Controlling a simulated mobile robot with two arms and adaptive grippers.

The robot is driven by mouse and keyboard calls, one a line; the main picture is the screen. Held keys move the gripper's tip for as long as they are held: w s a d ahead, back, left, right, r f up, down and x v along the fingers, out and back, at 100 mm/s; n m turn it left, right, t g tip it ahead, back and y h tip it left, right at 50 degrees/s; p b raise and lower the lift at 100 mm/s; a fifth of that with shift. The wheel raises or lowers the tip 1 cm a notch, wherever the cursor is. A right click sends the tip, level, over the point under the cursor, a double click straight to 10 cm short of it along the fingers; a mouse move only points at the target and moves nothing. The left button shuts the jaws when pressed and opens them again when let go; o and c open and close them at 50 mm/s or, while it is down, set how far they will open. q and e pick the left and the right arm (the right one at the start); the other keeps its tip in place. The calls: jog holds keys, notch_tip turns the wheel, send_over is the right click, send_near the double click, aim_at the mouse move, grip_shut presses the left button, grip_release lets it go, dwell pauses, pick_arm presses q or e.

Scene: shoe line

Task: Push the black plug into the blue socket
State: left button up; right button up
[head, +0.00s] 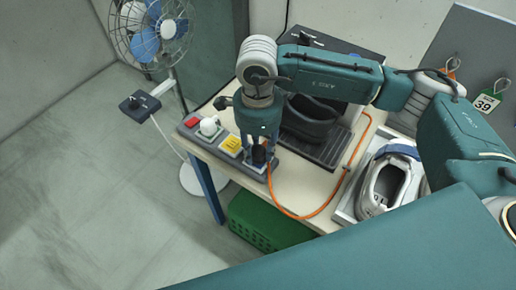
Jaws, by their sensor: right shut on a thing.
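The black plug (259,156) is between the fingers of my right gripper (258,152), which is shut on it and points down. The plug is at the right end of a grey socket strip (222,155) along the table's left edge. An orange cable runs from beside the plug. The blue socket is not clearly seen; the gripper and plug cover that end of the strip. I cannot tell whether the plug touches the socket or sits in it. My left gripper is not in view.
The strip also has a red socket (192,122), a white plug (209,126) and a yellow socket (231,144). The orange cable (325,204) loops over the table. A fan (150,30) stands left.

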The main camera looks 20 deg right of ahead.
jog(key=shift+f+b, duration=0.4)
jog(key=shift+b, duration=0.05)
dwell(0.3)
jog(key=o, duration=1.2)
jog(key=shift+o, duration=0.2)
